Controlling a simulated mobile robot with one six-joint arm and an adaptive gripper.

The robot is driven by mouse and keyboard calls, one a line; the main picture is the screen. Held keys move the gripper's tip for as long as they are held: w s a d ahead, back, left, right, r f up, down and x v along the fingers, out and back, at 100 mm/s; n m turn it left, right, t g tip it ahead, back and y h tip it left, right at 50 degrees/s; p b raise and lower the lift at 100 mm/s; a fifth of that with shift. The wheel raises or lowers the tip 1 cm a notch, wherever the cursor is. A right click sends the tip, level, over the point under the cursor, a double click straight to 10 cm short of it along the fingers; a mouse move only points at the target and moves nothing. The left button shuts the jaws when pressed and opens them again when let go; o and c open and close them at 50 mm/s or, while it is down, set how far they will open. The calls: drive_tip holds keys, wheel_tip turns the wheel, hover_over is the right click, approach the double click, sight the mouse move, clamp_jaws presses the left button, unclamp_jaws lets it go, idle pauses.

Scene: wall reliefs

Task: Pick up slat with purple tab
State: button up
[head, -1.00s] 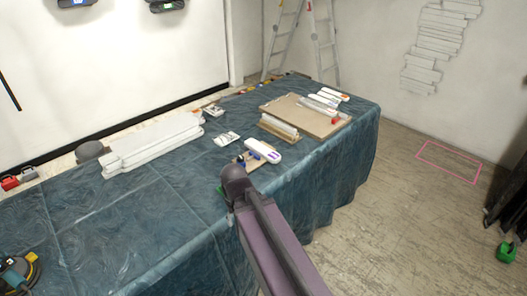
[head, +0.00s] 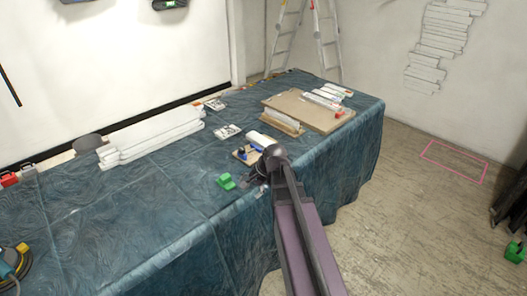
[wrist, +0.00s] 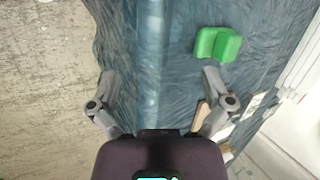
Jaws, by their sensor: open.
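A white slat (head: 258,138) lies by a small wooden board (head: 240,154) on the table, partly hidden behind my arm. No purple tab can be made out on it now; a purple mark showed on this slat earlier. Several more white slats (head: 322,99) lie on a large board at the far end, one with a red-orange tab; their other tab colours are too small to tell. My gripper (wrist: 160,85) is open and empty above the table's front edge, in front of the small board. In the head view my arm hides most of it.
The blue cloth-covered table (head: 150,215) has a green object (head: 226,181) near its front edge, also in the wrist view (wrist: 217,43). Stacked white boards (head: 150,138) lie at the back left. The large board (head: 290,104) carries slats.

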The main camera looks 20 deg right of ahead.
drive_tip(key=w+d+m+t+b, duration=0.1)
drive_tip(key=w+d+m, duration=0.1)
drive_tip(key=d+m, duration=0.1)
drive_tip(key=w+d+f+m+t+y+b, duration=0.1)
drive_tip(key=w+d+m+t+b, duration=0.1)
drive_tip(key=d, duration=0.4)
drive_tip(key=w+d+m+t+b, duration=0.2)
drive_tip(key=w+d+m, duration=0.1)
drive_tip(key=d+m, duration=0.2)
drive_tip(key=shift+w+d+f+m, duration=0.15)
drive_tip(key=shift+w+f+m, duration=0.15)
drive_tip(key=shift+m, duration=0.4)
drive_tip(key=w+d+r+m+t+b, duration=0.1)
drive_tip(key=d+m+t+b, duration=0.2)
drive_tip(key=d+m, duration=0.5)
drive_tip(key=d+t, duration=0.1)
drive_tip(key=d, duration=0.3)
drive_tip(key=shift+w+d+r+m+h, duration=0.2)
drive_tip(key=shift+w+d+m+h, duration=0.1)
drive_tip(key=shift+w+m, duration=0.1)
drive_tip(key=shift+b, duration=0.3)
drive_tip(key=shift+b+x, duration=1.6)
drive_tip(key=shift+x, duration=2.7)
drive_tip(key=shift+w, duration=0.1)
